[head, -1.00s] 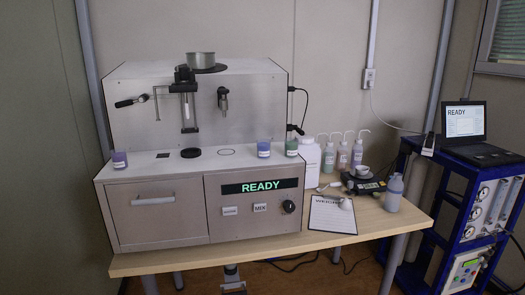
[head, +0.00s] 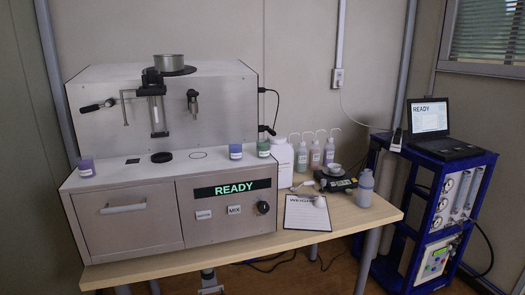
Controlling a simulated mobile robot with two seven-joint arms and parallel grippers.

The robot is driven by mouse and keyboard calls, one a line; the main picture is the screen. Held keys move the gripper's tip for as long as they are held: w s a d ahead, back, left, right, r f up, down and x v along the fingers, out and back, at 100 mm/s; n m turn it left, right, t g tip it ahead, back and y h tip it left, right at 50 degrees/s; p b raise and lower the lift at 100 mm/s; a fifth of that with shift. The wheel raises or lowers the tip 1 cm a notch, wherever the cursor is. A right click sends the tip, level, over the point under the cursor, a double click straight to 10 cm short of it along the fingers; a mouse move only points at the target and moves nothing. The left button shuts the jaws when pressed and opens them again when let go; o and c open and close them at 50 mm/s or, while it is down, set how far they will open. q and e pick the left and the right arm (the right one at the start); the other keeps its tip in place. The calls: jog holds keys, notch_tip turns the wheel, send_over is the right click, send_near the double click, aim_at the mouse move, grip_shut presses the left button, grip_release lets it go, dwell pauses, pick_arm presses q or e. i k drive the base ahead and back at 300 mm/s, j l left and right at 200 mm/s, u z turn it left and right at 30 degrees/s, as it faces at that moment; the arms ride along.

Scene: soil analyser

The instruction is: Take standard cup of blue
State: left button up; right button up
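A blue cup (head: 235,149) with a white label stands upright on the analyser's top deck, right of the middle. A green cup (head: 263,147) stands just right of it, near the deck's right end. A purple-blue cup (head: 86,167), also labelled, stands at the far left of the deck. The label text is too small to read. Neither of my grippers is in view.
The steel analyser (head: 125,212) shows READY and stands on a wooden table (head: 340,219). Wash bottles (head: 314,150), a white bottle (head: 281,164), a scale (head: 335,181), a clipboard (head: 306,213) and a grey-blue bottle (head: 365,188) are to its right. A blue cart (head: 437,160) carries a laptop (head: 438,125).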

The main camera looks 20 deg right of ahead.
aim_at(235, 147)
jog(key=i+l, duration=0.2)
jog(key=l, duration=0.15)
jog(key=i+l, duration=0.15)
jog(key=l, duration=0.15)
jog(key=i+l, duration=0.2)
jog(key=l, duration=0.15)
